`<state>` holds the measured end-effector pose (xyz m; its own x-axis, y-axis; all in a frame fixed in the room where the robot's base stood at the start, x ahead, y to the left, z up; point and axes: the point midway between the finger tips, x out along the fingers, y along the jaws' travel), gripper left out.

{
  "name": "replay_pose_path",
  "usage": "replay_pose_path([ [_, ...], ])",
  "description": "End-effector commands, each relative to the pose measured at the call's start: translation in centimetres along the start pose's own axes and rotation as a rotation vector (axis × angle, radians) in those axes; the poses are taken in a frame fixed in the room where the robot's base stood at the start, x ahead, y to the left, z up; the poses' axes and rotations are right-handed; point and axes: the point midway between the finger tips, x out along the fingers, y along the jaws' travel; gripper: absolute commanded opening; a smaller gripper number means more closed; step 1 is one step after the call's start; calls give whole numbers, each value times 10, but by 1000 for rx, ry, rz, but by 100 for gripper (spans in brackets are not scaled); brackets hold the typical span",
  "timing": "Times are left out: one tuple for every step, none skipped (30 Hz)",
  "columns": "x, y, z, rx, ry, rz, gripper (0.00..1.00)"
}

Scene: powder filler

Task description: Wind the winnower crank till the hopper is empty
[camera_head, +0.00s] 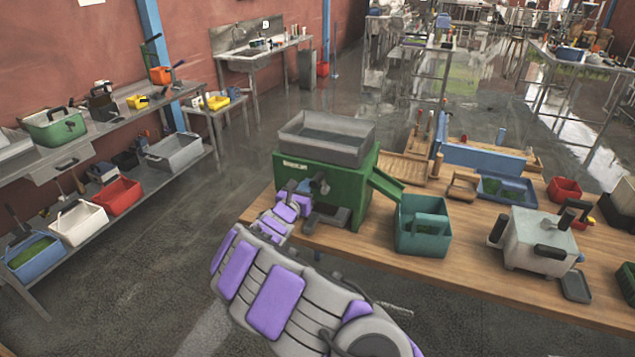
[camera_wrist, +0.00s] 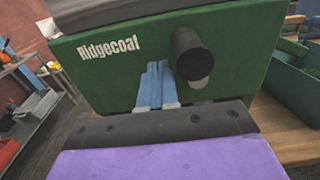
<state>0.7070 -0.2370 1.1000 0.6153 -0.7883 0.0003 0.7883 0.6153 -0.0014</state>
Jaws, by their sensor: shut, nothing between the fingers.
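A grey open hopper (camera_head: 350,150) sits on top; I see only grey inside and cannot tell whether anything is left. The crank's dark round handle (camera_wrist: 190,53) sticks out from the front; it also shows in the head view (camera_head: 320,184). My gripper (camera_wrist: 155,85) is shut and empty, just left of the handle and in front of the green face. Whether it touches the handle is unclear.
A green chute (camera_head: 385,184) slopes from the winnower's right side to a teal bin (camera_head: 422,240). A dark tray (camera_head: 328,218) sits below the front. A white lidded box (camera_head: 535,240) stands farther right. Shelves with tubs (camera_head: 118,196) line the left wall; the floor between is clear.

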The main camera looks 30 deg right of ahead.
Motion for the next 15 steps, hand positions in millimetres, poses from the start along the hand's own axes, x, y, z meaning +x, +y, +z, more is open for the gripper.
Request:
replay_pose_path([
  [0,1,-4,0,2,0,0],
  [0,2,-6,-1,2,0,0],
  [0,3,-8,-1,2,0,0],
  [0,4,-8,-2,2,0,0],
  [-1,4,-9,-2,2,0,0],
  [-3,4,-8,-2,2,0,0],
  [-5,4,-8,-2,1,1,0],
  [-8,5,-7,-1,1,2,0],
  [-11,6,-7,-1,1,3,0],
  [-14,6,-6,-1,1,3,0],
  [-17,5,-6,-1,1,3,0],
  [-20,5,-7,-1,1,2,0],
  [-23,6,-7,-2,1,3,0],
  [-26,5,-7,-2,1,3,0],
  [-29,4,-7,-2,1,1,0],
])
